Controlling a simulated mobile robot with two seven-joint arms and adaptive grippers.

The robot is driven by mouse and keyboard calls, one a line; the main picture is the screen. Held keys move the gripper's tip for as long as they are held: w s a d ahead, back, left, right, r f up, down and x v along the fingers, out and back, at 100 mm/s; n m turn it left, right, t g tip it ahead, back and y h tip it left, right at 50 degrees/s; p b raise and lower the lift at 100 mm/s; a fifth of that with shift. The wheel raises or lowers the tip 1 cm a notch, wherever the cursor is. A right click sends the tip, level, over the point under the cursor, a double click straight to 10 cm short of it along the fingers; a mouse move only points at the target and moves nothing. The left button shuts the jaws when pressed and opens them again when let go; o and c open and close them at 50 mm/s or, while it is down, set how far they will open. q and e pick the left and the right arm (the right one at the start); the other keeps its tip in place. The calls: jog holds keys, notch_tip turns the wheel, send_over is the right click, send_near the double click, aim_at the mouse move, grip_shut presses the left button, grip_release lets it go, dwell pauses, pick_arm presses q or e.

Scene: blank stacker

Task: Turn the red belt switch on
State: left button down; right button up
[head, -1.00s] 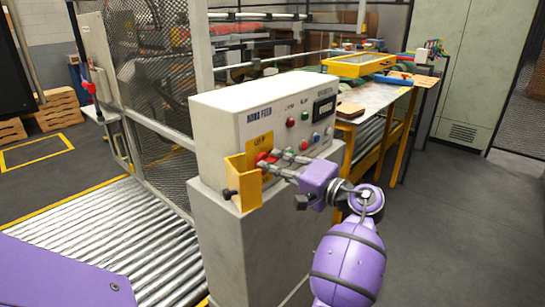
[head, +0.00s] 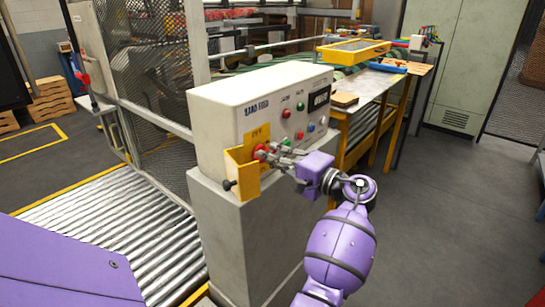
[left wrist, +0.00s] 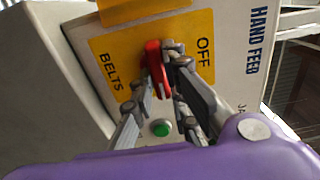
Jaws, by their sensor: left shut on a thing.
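The red belt switch (head: 260,151) is on the front of a white control box, on a yellow plate marked BELTS and OFF. In the left wrist view the switch's red handle (left wrist: 155,68) stands out from the plate (left wrist: 118,50), with the OFF lettering to its right. My left gripper (head: 268,152) is at the switch, and its metal fingers (left wrist: 161,72) are shut on the red handle, partly hiding it. My right gripper is not in view.
The white control box (head: 225,105) stands on a grey pedestal (head: 245,225). A yellow guard (head: 240,172) juts out beside the switch. A green button (left wrist: 161,128) is close to the fingers. A roller conveyor (head: 110,235) lies left; open floor (head: 430,220) is right.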

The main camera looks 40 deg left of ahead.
pick_arm(q)
jog(key=c, duration=1.9)
grip_release()
jog(key=shift+c, duration=0.2)
jog(key=shift+o, duration=1.1)
jog(key=d, duration=1.2)
jog(key=shift+s, duration=0.45)
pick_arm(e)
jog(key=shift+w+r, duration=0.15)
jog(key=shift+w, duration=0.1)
